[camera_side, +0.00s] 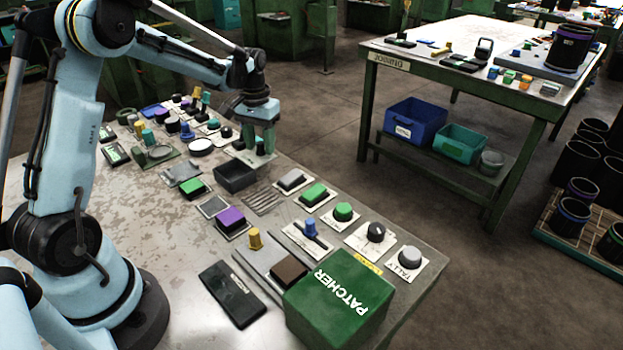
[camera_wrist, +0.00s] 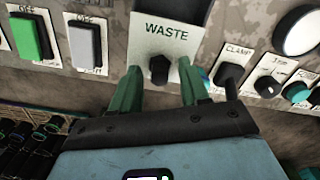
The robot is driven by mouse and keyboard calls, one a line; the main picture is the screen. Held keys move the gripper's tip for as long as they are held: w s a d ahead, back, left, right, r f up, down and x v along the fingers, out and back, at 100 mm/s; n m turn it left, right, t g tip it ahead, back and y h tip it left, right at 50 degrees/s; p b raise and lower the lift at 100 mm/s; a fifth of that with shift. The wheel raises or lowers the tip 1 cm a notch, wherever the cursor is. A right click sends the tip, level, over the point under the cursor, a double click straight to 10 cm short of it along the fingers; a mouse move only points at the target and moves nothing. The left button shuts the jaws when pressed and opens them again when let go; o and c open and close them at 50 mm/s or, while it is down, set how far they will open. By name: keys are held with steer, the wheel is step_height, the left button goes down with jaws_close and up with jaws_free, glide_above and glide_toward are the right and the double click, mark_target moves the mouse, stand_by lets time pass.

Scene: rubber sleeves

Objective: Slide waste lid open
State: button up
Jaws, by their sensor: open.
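The waste lid (camera_wrist: 166,38) is a pale plate marked WASTE in the wrist view, with a black knob (camera_wrist: 159,70) near its lower edge. My gripper (camera_wrist: 160,78) is open, its two green fingers on either side of the knob, with visible gaps. A dark open bin (camera_wrist: 172,10) shows just above the lid's upper edge. In the side view my gripper (camera_side: 262,152) points down over the lid (camera_side: 247,156) at the bench's far edge. The dark bin (camera_side: 236,177) is beside it. The knob is hidden there.
In the wrist view, a CLAMP knob (camera_wrist: 231,75) stands close right of the fingers, and a grey OFF switch (camera_wrist: 86,42) is to the left. In the side view, several switches and knobs crowd the bench, with a green PATCHER box (camera_side: 340,300) at the front.

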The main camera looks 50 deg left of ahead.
mark_target(260, 142)
step_height(260, 142, up, 12)
stand_by(0.5)
steer(key=shift+d, duration=0.1)
steer(key=s+d+f+m+t, duration=0.3)
steer(key=s+d+t, duration=0.4)
steer(key=s+d, duration=0.6)
steer(key=d+m, duration=0.1)
steer(key=d, duration=0.3)
steer(key=shift+s+d+m, duration=0.25)
steer(key=shift+d+m, duration=0.05)
